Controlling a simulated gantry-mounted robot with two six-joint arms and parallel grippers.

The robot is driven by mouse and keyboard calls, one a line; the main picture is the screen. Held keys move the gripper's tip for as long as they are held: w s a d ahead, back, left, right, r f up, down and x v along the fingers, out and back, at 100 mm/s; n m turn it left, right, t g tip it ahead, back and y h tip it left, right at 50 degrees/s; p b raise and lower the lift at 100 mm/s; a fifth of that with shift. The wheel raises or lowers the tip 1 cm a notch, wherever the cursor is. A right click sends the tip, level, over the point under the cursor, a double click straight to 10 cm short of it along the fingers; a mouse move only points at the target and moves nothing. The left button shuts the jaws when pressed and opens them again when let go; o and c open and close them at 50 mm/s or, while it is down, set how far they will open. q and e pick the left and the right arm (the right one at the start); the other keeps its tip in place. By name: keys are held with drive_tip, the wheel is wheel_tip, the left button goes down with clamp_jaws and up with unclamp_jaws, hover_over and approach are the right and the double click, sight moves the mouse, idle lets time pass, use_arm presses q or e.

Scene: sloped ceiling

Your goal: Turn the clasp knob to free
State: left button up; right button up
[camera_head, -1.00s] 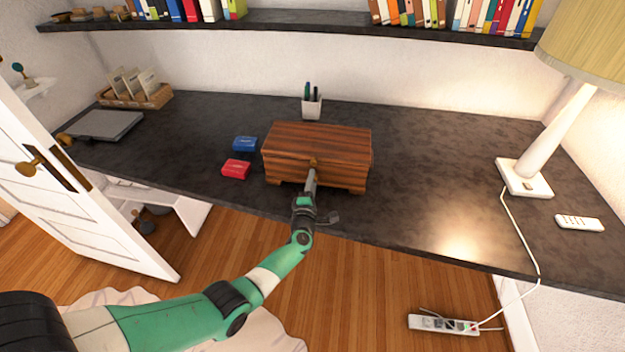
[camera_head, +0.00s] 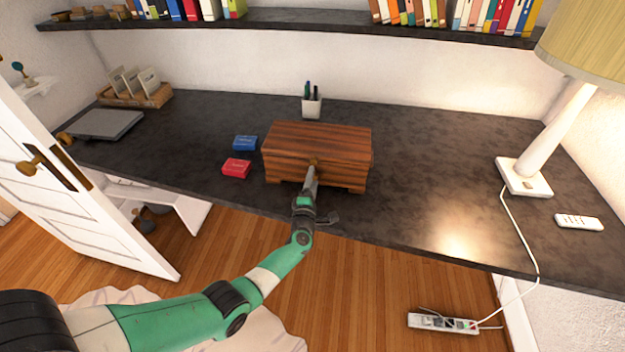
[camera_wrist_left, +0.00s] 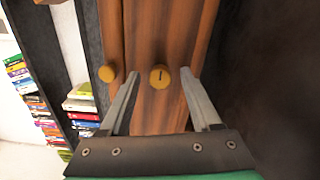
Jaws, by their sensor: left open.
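A brown striped wooden box (camera_head: 318,145) stands on the dark desk, its lid shut. A small brass knob (camera_head: 313,162) sits on its front. In the left wrist view a round brass knob (camera_wrist_left: 159,77) with a short dark mark sits on the wood. A second brass knob (camera_wrist_left: 107,73) is to its left, outside the fingers. My left gripper (camera_head: 314,170) is at the front of the box. In the left wrist view its fingers (camera_wrist_left: 160,73) are open, one on each side of the marked knob, with gaps visible. My right gripper is not in view.
A blue packet (camera_head: 245,143) and a red packet (camera_head: 236,168) lie left of the box. A pen cup (camera_head: 312,106) stands behind it. A lamp (camera_head: 524,178) and a white remote (camera_head: 579,222) are at the right. The desk between box and lamp is clear.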

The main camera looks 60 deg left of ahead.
use_arm(q)
drive_tip(key=p+v, duration=0.4)
drive_tip(key=v, duration=0.7)
drive_tip(key=shift+s+d, duration=0.1)
